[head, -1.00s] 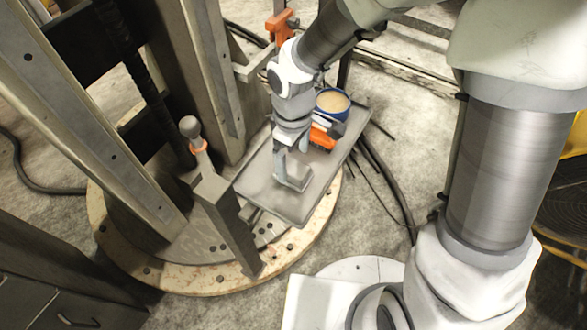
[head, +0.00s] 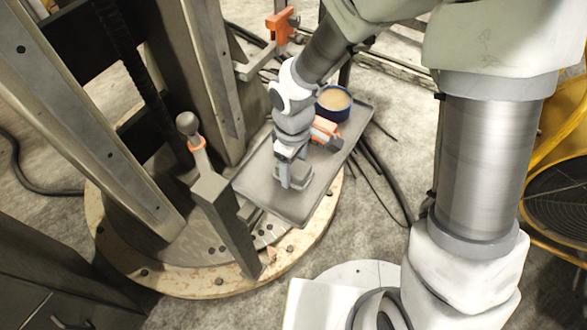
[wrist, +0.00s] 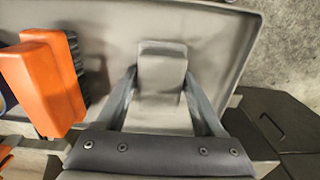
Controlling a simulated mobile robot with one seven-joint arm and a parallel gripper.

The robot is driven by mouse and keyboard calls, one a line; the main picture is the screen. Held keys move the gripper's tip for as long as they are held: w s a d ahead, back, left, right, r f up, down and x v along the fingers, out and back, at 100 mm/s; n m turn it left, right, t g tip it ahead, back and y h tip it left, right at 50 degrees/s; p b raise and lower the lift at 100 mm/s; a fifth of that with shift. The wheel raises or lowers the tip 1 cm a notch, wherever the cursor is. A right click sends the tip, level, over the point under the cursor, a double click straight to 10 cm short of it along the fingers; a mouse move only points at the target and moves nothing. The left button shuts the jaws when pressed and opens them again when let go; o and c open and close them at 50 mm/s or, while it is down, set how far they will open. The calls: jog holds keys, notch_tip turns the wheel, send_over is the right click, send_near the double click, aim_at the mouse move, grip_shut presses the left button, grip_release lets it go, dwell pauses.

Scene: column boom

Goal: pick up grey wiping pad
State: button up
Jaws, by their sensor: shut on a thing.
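The grey wiping pad (wrist: 162,80) lies between the two fingers of my gripper (wrist: 161,98) in the wrist view. It has a raised grey block on a flatter base. My gripper is shut on it, one finger against each side. In the head view my gripper (head: 292,178) is low over the near part of the grey tray (head: 256,172), which also fills the back of the wrist view (wrist: 90,25). The pad is largely hidden by the gripper there. I cannot tell whether the pad still touches the tray.
An orange brush with dark bristles (wrist: 42,85) lies just left of the pad in the wrist view; it also shows in the head view (head: 325,132). A blue tin (head: 334,104) stands behind it on the tray. A grey post with a ball-topped lever (head: 188,124) stands left of the tray.

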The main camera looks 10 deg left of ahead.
jog(key=c, duration=0.4)
jog(key=shift+r, duration=0.1)
jog(key=shift+r, duration=0.3)
notch_tip(320, 180, up, 4)
jog(key=shift+f+p, duration=0.15)
jog(key=shift+p, duration=0.9)
jog(key=s+d+r+p, duration=0.4)
jog(key=s+d+r, duration=0.2)
jog(key=d, duration=0.3)
jog(key=shift+s+d+r, duration=0.3)
jog(key=shift+s, duration=0.1)
